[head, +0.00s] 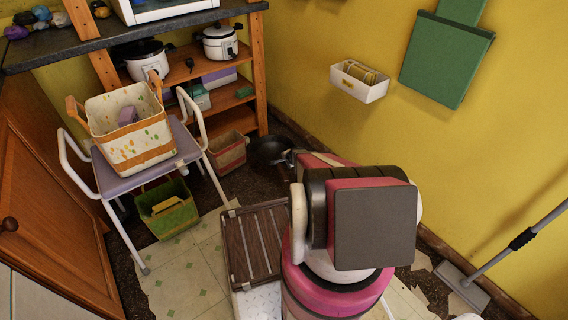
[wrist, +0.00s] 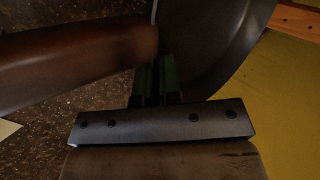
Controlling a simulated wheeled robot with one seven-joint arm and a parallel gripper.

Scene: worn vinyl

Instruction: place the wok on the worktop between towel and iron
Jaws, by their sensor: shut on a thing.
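The wok (head: 268,151) is dark and round, low in the back corner by the wall in the head view. My gripper (head: 289,158) is at its right side, mostly hidden behind my arm. In the wrist view the wok's dark curved bowl (wrist: 208,40) fills the upper right, and a thick brown handle (wrist: 75,62) crosses the left. My gripper's green-edged fingers (wrist: 158,80) are shut on the wok close to the handle; the exact grip point is dark. The dark worktop (head: 62,57) is at the upper left. I cannot make out a towel or iron on it.
Several coloured lumps (head: 42,15) and a white box-like thing (head: 165,10) stand on the worktop. Below are shelves with cookers (head: 220,43). A framed seat (head: 188,146) carries a basket (head: 130,135). A green bin (head: 166,208) and slatted stool (head: 236,245) narrow the floor.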

